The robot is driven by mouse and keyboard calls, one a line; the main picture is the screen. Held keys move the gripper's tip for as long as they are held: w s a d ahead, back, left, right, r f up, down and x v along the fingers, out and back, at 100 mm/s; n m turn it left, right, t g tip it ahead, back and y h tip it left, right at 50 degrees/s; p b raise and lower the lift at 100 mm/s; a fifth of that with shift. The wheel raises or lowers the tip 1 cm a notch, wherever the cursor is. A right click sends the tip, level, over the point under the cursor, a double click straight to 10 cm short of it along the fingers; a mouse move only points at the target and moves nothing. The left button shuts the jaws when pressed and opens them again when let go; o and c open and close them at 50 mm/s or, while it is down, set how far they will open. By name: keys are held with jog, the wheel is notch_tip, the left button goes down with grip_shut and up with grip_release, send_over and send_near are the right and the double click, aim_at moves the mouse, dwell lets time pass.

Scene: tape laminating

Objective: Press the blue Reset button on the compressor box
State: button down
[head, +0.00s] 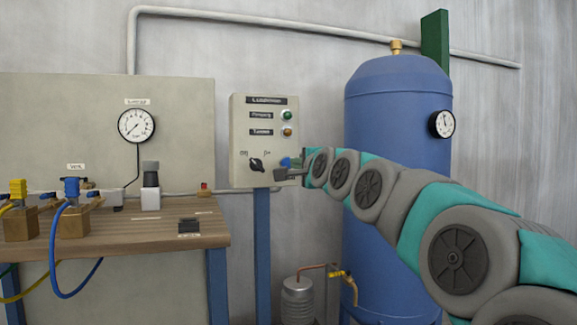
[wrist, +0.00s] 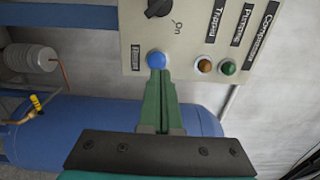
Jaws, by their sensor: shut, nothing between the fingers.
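The compressor box (head: 239,170) is a beige panel on a blue post in the head view. The blue Reset button (head: 285,162) is at its lower right, partly hidden by my gripper (head: 283,174). In the wrist view the round blue button (wrist: 156,59) shows beside a dark label. My gripper (wrist: 160,74) is shut and empty, with its green fingertips right at the button's edge and covering part of it. I cannot tell whether the tips touch it or are just in front.
A black rotary switch (head: 257,165), a green lamp (head: 287,115) and an amber lamp (head: 287,132) are on the same box. A large blue tank (head: 390,120) stands close on the right. A wooden workbench (head: 130,228) stands on the left.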

jog(key=v, duration=0.8)
jog(key=shift+s+d, duration=0.2)
jog(key=shift+s, duration=0.1)
jog(key=shift+r, duration=0.15)
jog(key=s+f+n+g+h+p, duration=0.1)
jog(key=s+f+n+g, duration=0.4)
jog(key=f, duration=0.7)
jog(key=s+f+n+g+h+p, duration=0.1)
jog(key=s+f+n+g, duration=0.25)
jog(key=s+f, duration=0.7)
jog(key=s+d+f+n+g+h+p, duration=0.1)
jog(key=s+d+f+n+g, duration=0.1)
jog(key=s+f, duration=0.4)
jog(key=s+d+f+n+g+h, duration=0.1)
jog(key=s+f+g, duration=0.4)
jog(key=s, duration=0.7)
jog(key=s+d+f+n+g+h+p, duration=0.1)
jog(key=s+d+f+n+g, duration=0.2)
jog(key=s+f, duration=0.6)
jog(key=shift+s+d+f+g+p, duration=0.25)
jog(key=shift+d+g+p, duration=0.1)
jog(key=shift+d, duration=0.45)
